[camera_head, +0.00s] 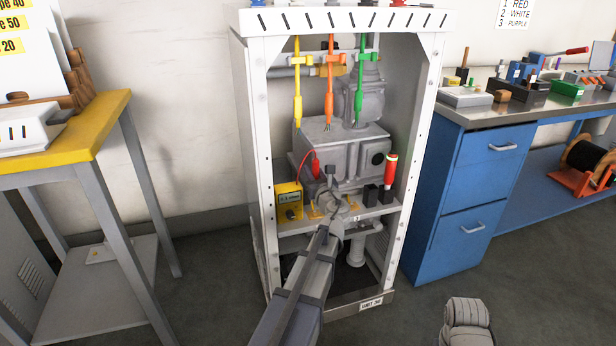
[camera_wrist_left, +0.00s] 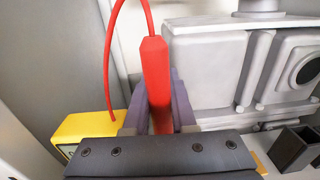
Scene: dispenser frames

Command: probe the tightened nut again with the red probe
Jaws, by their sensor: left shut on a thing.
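My left gripper (camera_head: 322,180) reaches into the open cabinet and is shut on the red probe (camera_head: 316,168). In the left wrist view the red probe (camera_wrist_left: 156,80) stands nearly upright between the two fingers (camera_wrist_left: 157,105). Its red lead arcs over to the yellow meter (camera_head: 289,201) on the cabinet shelf; the meter (camera_wrist_left: 80,135) also shows at the lower left of the wrist view. The probe's tip is hidden behind my gripper's body. I cannot make out the tightened nut in either view.
A grey machine housing (camera_head: 330,140) fills the cabinet behind the probe. Yellow, orange and green tools hang above it. Cabinet posts (camera_head: 421,150) bound the opening.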

